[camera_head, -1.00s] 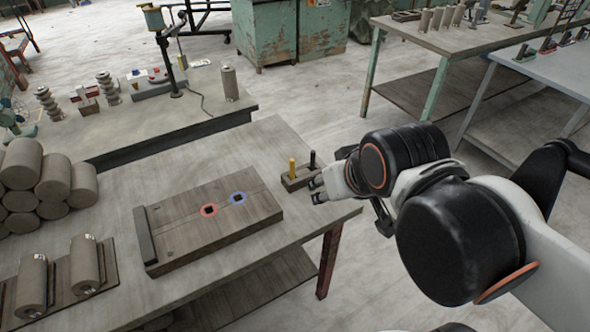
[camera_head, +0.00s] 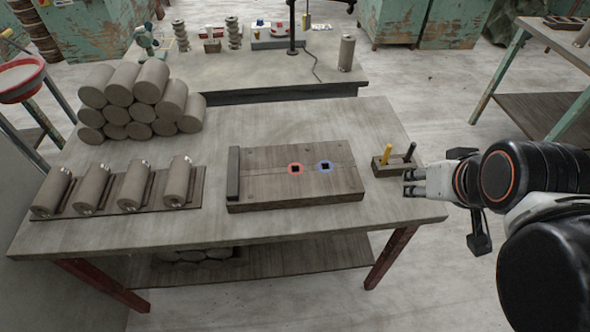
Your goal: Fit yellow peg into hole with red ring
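The yellow peg (camera_head: 387,153) stands upright, slightly tilted in the picture, in a small wooden holder (camera_head: 384,171) at the table's right side. A black peg (camera_head: 410,151) stands in the same holder to its right. A wooden board (camera_head: 262,187) lies left of the holder. The hole with the red ring (camera_head: 296,169) is on its top, empty and dark. The hole with the blue ring (camera_head: 325,166) is right of it. My gripper (camera_head: 408,183) is at the table's right edge, just right of and in front of the holder. Its fingers look apart, with nothing seen between them.
Several clay cylinders lie on a rack (camera_head: 104,208) at the left, and more are stacked (camera_head: 137,102) behind. The board has a dark raised bar (camera_head: 233,173) at its left end. A second table (camera_head: 270,74) stands behind. Bare tabletop (camera_head: 300,118) lies behind the board.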

